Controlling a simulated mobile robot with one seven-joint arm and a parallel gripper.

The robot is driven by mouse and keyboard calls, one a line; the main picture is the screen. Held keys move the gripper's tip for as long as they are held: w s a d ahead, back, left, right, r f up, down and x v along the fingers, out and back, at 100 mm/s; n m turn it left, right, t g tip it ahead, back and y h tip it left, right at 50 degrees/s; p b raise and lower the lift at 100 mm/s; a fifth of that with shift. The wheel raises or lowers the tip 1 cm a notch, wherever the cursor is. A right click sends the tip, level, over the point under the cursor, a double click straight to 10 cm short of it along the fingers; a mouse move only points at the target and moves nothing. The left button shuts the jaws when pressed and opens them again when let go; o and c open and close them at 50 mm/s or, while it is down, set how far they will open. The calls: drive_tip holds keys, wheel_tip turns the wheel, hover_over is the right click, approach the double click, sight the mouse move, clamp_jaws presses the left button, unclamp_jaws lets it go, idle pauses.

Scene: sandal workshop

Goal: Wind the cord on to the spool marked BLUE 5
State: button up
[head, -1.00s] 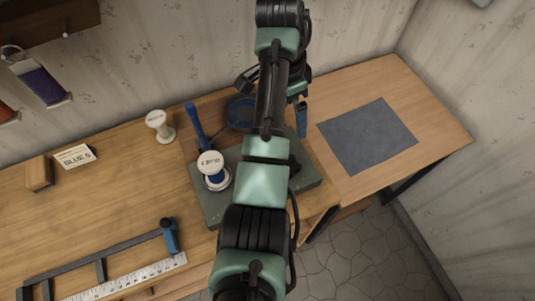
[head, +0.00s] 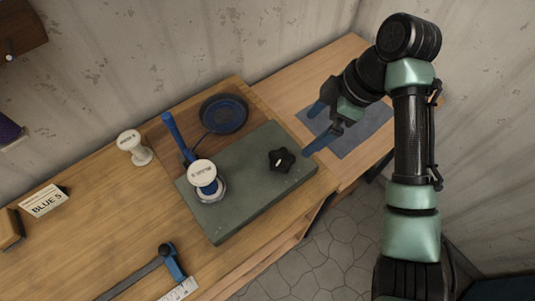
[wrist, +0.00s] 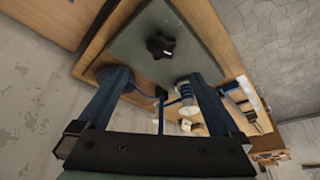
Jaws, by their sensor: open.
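A white-topped spool (head: 204,173) with blue cord on it stands on a round holder on the grey-green plate (head: 235,190); its lettering is too small to read. A black star knob (head: 281,159) sits on the plate to its right, and a blue lever (head: 178,138) rises behind it. A dark blue round dish or coil (head: 223,114) lies behind, with a blue line leading from it. My gripper (head: 309,133) is open and empty, right of the plate and above its level. The wrist view shows the knob (wrist: 160,47) ahead of the spread fingers.
A second, pale spool (head: 132,146) stands on the bench at left. A card reading BLUE 5 (head: 44,201) and a wooden block (head: 10,228) are further left. A blue-handled frame tool (head: 172,262) and ruler lie in front. A grey mat (head: 352,140) lies on the right-hand bench.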

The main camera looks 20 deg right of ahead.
sight(282, 158)
drive_tip(key=p+x, duration=0.1)
drive_tip(key=x, duration=1.2)
drive_tip(key=shift+s, duration=0.1)
drive_tip(key=c, duration=1.2)
drive_tip(key=shift+p, duration=0.3)
